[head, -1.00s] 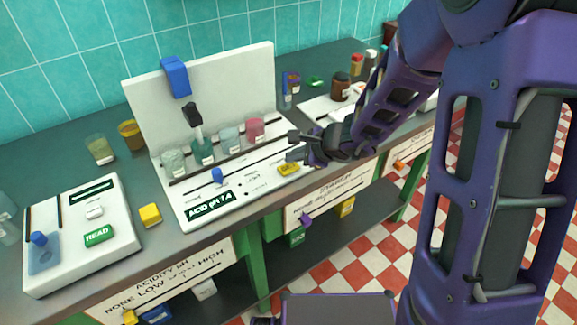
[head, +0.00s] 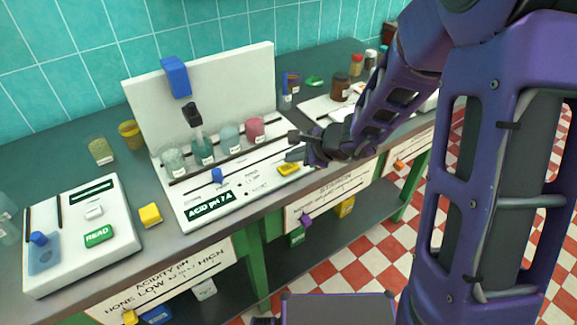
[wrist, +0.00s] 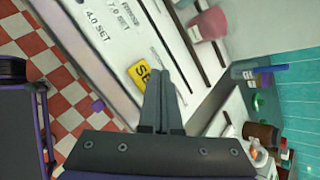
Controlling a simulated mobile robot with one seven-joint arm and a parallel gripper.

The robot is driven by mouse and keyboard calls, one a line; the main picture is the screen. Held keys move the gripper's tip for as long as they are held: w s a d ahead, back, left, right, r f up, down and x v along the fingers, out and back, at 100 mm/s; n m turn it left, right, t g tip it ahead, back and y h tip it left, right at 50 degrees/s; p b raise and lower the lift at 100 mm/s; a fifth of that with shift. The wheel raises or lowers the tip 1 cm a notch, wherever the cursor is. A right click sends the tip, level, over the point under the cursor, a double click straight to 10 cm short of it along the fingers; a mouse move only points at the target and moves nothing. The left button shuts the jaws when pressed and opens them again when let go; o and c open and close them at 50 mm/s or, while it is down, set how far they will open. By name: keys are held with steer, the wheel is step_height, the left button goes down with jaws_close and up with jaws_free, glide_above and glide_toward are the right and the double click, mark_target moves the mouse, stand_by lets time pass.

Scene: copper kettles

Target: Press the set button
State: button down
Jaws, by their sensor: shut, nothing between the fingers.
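The set button is a yellow block (head: 288,169) with dark lettering, on the right front part of the white acidity station (head: 232,197). In the wrist view the yellow button (wrist: 138,74) shows the letters "SE", with its rest hidden behind my fingers. My gripper (head: 291,145) is shut and empty, just behind and above the button in the head view. In the wrist view my gripper's fingertips (wrist: 163,75) lie beside the button; I cannot tell whether they touch it.
Several jars, among them a pink one (head: 254,129), stand in a row behind the button. A blue slider (head: 217,175) is on the station's left part. A reader with a green READ button (head: 99,236) and a loose yellow cube (head: 150,215) are at the left.

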mark_target(293, 168)
steer(key=shift+f, duration=0.1)
stand_by(0.3)
steer(key=shift+f+b, duration=0.4)
steer(key=shift+b, duration=0.35)
steer(key=shift+f+b, duration=0.4)
steer(key=shift+b, duration=0.15)
stand_by(0.4)
steer(key=shift+r, duration=0.1)
stand_by(0.3)
steer(key=shift+r+p, duration=0.6)
steer(key=shift+r, duration=0.2)
steer(key=shift+r+p, duration=1.95)
steer(key=shift+r, duration=0.55)
